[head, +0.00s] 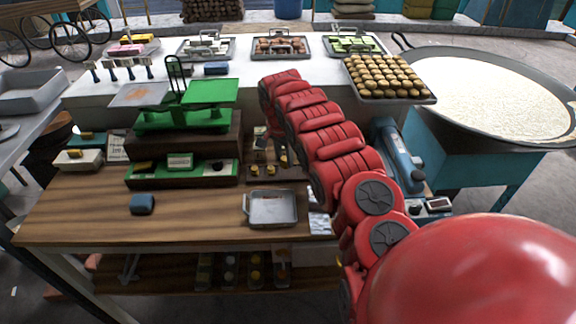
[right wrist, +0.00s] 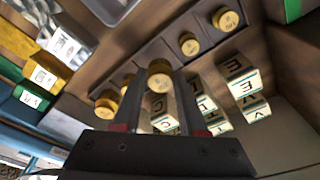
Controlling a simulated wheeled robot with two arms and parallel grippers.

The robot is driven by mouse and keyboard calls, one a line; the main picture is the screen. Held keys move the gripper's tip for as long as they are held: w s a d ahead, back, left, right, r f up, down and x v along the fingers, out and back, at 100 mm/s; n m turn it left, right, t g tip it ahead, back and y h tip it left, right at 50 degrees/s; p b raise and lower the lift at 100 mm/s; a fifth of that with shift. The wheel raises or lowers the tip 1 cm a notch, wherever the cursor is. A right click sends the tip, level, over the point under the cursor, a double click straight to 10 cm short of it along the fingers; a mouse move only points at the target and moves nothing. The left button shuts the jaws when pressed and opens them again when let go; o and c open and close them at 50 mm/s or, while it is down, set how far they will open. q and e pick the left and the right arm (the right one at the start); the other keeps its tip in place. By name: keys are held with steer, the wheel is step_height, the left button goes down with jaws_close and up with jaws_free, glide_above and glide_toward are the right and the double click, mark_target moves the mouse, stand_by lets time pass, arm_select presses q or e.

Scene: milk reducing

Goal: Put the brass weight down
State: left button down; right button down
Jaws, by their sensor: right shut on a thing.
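My right gripper (right wrist: 160,88) is shut on a brass weight (right wrist: 160,68), which shows between its two fingers in the right wrist view. The weight is held over a brown wooden weight rack (right wrist: 215,55). Whether it touches the rack I cannot tell. Other round brass weights (right wrist: 189,44) stand in the rack, with small lettered tags beside them. In the head view the rack (head: 284,174) is partly behind my red right arm, which hides most of the gripper and the held weight. My left gripper is not in view.
A green balance scale (head: 182,120) stands left of the rack. A blue device (head: 396,155) is at the right. The table's front left is clear.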

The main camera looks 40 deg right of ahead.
steer(key=shift+d+f, duration=0.1)
steer(key=shift+d, duration=0.55)
steer(key=shift+f+p, duration=0.45)
steer(key=shift+p, duration=0.1)
steer(key=shift+a+f, duration=0.15)
steer(key=shift+f, duration=1.1)
steer(key=shift+f, duration=0.2)
steer(key=shift+c, duration=2.3)
jaws_free()
steer(key=shift+r, duration=0.1)
